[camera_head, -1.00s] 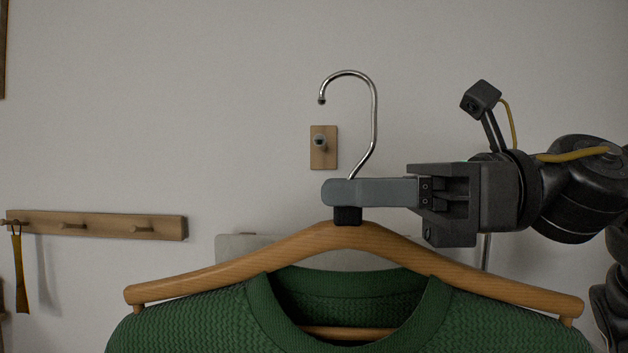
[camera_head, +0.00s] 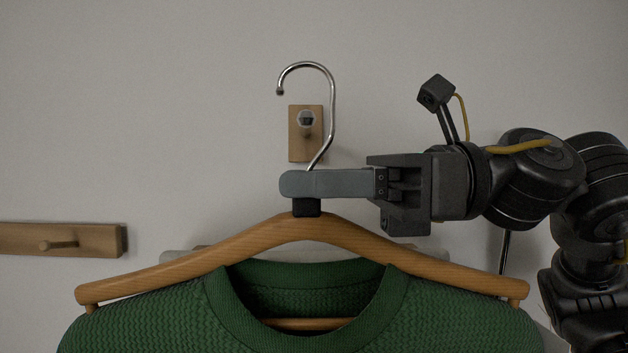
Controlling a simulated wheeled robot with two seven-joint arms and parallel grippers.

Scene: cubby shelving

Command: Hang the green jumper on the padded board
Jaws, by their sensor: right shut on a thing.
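The green jumper (camera_head: 180,318) hangs on a wooden hanger (camera_head: 435,265) with a curved metal hook (camera_head: 333,105). My right gripper (camera_head: 300,185) comes in from the right and is shut on the hanger's neck, just below the hook and above a black collar. The hanger is upright and roughly level; the jumper's lower part is out of frame. A pale grey edge (camera_head: 180,256) shows behind the hanger's shoulder, mostly hidden; I cannot tell whether it is the padded board. My left gripper is not in view.
A small wooden plate with a metal peg (camera_head: 306,119) is on the wall behind the hook. In the picture the peg lies under the hook's bend, apart from the metal. A wooden peg rail (camera_head: 95,240) is at the left. The wall above is bare.

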